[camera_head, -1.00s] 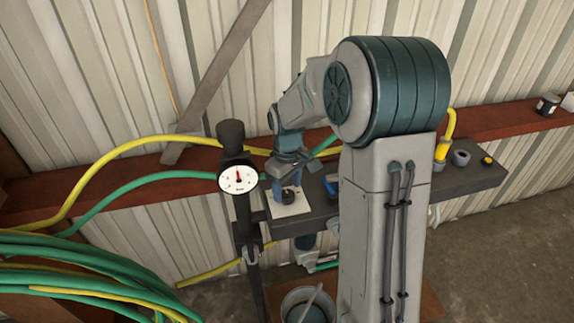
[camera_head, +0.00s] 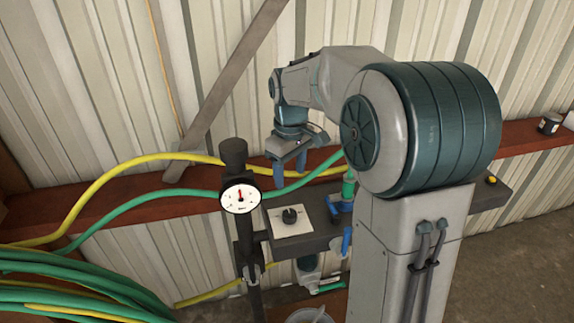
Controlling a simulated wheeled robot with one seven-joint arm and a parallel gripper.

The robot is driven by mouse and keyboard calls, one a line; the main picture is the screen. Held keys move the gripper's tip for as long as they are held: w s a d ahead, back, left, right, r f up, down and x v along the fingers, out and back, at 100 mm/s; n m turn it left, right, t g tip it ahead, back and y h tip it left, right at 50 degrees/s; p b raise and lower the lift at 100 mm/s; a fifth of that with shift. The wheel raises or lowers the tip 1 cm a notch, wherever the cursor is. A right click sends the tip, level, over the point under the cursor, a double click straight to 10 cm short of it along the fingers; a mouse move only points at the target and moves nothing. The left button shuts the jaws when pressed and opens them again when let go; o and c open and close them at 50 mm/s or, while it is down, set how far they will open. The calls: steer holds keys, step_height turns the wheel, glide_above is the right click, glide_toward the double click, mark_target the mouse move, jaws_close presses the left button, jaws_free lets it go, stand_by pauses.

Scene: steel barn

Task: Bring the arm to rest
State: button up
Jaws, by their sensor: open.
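My gripper (camera_head: 291,165) is open and empty, its blue fingers pointing down. It hangs in the air above the dark shelf, apart from the black knob (camera_head: 289,215) on its white plate (camera_head: 297,228). My arm reaches over from the right and bends down at the wrist. My upper arm and column hide part of the shelf's right side.
A round white gauge (camera_head: 240,196) stands on a black post left of the shelf (camera_head: 325,239). Blue-handled valves (camera_head: 340,206) sit on the shelf's middle. Yellow hose (camera_head: 120,174) and green hose (camera_head: 115,205) cross the wall beam. Coiled hoses (camera_head: 60,280) lie at lower left.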

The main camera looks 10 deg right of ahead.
steer(key=s+f+m+t, duration=0.1)
steer(key=s+m+t, duration=0.2)
steer(key=s, duration=1.8)
steer(key=shift+s+a+f+m, duration=0.15)
steer(key=shift+s+f+m, duration=0.15)
steer(key=shift+m, duration=1.6)
